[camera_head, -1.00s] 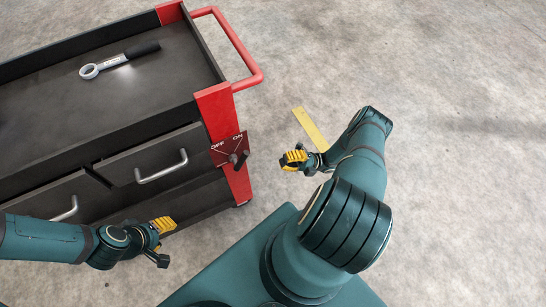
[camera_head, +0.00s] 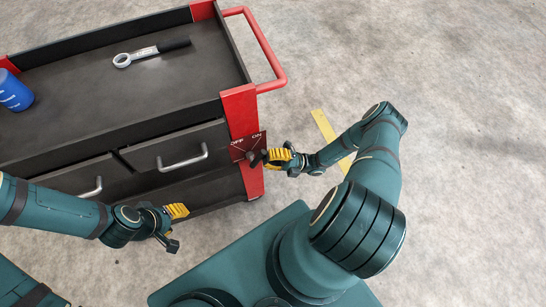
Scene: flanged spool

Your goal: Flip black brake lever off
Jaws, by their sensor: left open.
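The black brake lever (camera_head: 257,159) sits on a dark red plate (camera_head: 240,149) at the cart's front right corner. The plate reads OFF on the left and ON on the right. The lever is on the right, ON side, partly hidden by my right gripper. My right gripper (camera_head: 274,157), with yellow finger pads, is right beside the lever from the right; I cannot tell whether it touches it or how far its fingers are apart. My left gripper (camera_head: 180,228) is open and empty, in front of the cart's drawers, left of and below the plate.
The black and red cart (camera_head: 100,107) carries a ring-ended wrench (camera_head: 150,53) and a blue cylindrical object (camera_head: 14,93). A red handle (camera_head: 266,50) juts from its right end. Drawer handles (camera_head: 183,160) stick out. A yellow floor strip (camera_head: 324,128) lies right; the floor there is clear.

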